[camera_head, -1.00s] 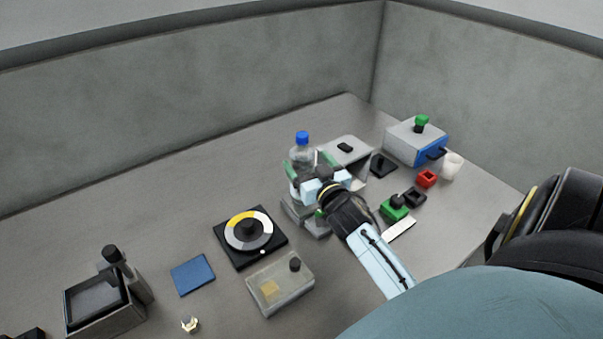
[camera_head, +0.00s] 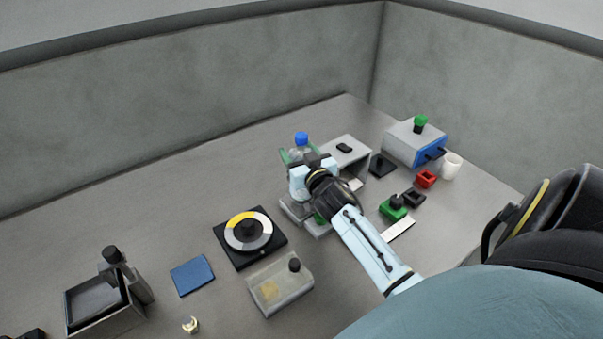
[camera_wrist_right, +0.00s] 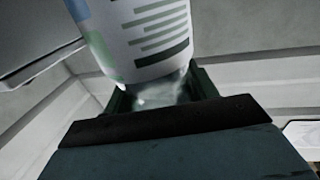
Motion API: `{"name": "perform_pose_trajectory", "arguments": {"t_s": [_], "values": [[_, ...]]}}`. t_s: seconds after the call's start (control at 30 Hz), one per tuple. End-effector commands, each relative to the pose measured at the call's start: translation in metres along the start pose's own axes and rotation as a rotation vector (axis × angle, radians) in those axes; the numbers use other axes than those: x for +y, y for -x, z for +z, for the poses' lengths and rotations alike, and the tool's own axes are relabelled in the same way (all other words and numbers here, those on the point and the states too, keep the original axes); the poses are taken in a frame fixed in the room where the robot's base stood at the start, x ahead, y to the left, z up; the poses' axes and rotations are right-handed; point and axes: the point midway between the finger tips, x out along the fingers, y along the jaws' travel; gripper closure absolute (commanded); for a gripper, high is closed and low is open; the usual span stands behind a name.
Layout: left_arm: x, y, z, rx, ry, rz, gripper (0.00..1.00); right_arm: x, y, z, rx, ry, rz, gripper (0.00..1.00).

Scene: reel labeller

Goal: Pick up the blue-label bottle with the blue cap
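The bottle (camera_head: 299,151) with the blue cap (camera_head: 301,138) stands upright behind my right gripper (camera_head: 304,157), which hides most of its body. In the right wrist view the bottle (camera_wrist_right: 142,35) shows a white label with blue and green patches and dark lines, above a clear lower part. The green fingers of my right gripper (camera_wrist_right: 161,93) stand open on either side of that clear part. My left gripper is not in view.
A grey device (camera_head: 343,152) stands close right of the bottle. A blue-fronted box with a green knob (camera_head: 413,142), a white cup (camera_head: 452,166) and a red block (camera_head: 426,179) are further right. A round dial (camera_head: 249,231) and a clear box (camera_head: 282,285) lie nearer.

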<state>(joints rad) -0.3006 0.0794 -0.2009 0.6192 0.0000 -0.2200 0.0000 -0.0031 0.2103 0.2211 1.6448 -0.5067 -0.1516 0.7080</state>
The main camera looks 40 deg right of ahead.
Motion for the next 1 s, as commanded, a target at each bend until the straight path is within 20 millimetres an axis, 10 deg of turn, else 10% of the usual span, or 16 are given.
{"name": "perform_pose_trajectory", "arguments": {"t_s": [0.33,0.67,1.0], "values": [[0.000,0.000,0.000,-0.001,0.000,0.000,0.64,0.000,0.000,0.000,0.000,0.000,0.000,0.99],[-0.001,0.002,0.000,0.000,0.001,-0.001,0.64,0.000,0.000,-0.008,0.006,0.001,0.000,1.00],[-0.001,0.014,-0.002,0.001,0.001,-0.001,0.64,0.000,0.000,-0.071,0.009,0.002,-0.001,1.00]]}}
